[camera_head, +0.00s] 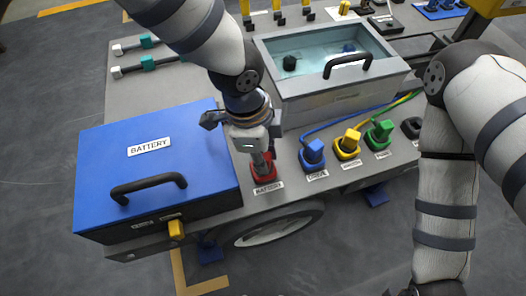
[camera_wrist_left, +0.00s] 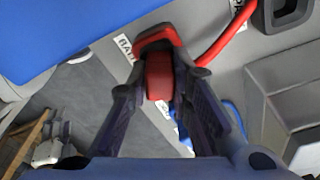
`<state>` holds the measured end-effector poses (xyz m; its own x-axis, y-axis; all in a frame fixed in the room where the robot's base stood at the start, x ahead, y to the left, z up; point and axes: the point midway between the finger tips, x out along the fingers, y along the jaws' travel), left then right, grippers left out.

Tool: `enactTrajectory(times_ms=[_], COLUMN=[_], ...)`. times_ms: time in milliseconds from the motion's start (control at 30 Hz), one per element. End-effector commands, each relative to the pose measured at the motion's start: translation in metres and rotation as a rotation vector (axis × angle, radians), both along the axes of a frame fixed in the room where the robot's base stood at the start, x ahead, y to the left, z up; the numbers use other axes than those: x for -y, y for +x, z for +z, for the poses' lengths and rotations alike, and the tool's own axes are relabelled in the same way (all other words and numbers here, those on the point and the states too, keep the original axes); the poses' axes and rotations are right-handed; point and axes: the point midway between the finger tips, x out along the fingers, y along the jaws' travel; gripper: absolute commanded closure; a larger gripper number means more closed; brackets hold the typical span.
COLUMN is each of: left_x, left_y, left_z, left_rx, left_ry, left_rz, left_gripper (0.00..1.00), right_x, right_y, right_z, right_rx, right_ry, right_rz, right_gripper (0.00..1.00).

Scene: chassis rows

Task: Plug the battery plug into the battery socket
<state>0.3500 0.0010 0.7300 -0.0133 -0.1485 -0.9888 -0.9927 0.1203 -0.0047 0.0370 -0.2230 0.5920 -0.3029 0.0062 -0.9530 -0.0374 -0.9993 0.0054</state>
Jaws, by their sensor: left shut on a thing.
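The red battery socket (camera_head: 264,175) stands on the grey deck behind a label reading BATTERY, right of the blue battery box. My left gripper (camera_head: 262,156) points down right over it. In the left wrist view, the gripper (camera_wrist_left: 160,88) is shut on the red battery plug (camera_wrist_left: 158,78), with a dark finger on each side. The plug lines up with the red rim of the socket (camera_wrist_left: 156,40) and appears to meet it. I cannot tell how deep it sits. My right gripper (camera_head: 438,290) is mostly cut off at the bottom edge.
The blue battery box (camera_head: 105,165) with a black handle stands left. Blue (camera_head: 313,153), yellow (camera_head: 349,142) and green (camera_head: 381,132) plugs sit in a row to the right. A grey clear-topped box (camera_head: 345,100) stands behind them. A red cable (camera_wrist_left: 225,38) runs beside the socket.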

Motion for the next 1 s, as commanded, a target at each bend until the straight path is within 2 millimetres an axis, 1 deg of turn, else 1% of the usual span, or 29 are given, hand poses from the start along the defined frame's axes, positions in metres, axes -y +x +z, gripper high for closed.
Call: enactTrajectory(times_ms=[233,267,300,333,367,667,767,1000], left_x=[0.000,0.000,0.000,0.000,0.000,0.000,-0.002,-0.012], left_y=[0.000,0.000,0.000,0.000,0.000,0.001,0.002,0.002], left_z=[-0.007,-0.006,-0.006,-0.006,-0.006,-0.003,0.012,0.077], left_rx=[0.000,0.000,0.001,0.001,0.001,0.001,0.004,0.006], left_ry=[-0.001,-0.001,-0.001,-0.001,-0.001,-0.001,-0.002,-0.004], left_rz=[0.000,0.000,0.000,0.000,0.000,0.000,0.003,0.001], left_gripper=[1.00,0.76,0.67,0.60,0.57,0.57,0.57,0.57], right_x=[0.000,0.000,0.000,0.000,0.000,0.000,0.000,0.000], right_y=[-0.001,-0.001,-0.001,-0.001,-0.001,-0.001,-0.001,-0.001], right_z=[-0.001,-0.001,-0.001,-0.001,-0.001,-0.001,-0.001,-0.001], right_rx=[-0.005,-0.004,-0.004,-0.004,-0.004,-0.004,-0.004,-0.004], right_ry=[0.000,0.000,0.000,0.000,0.000,0.000,0.000,0.000], right_rz=[0.000,0.000,0.000,0.000,0.000,0.000,0.000,0.000], right_gripper=[0.60,0.60,0.60,0.60,0.60,0.60,0.60,0.60])
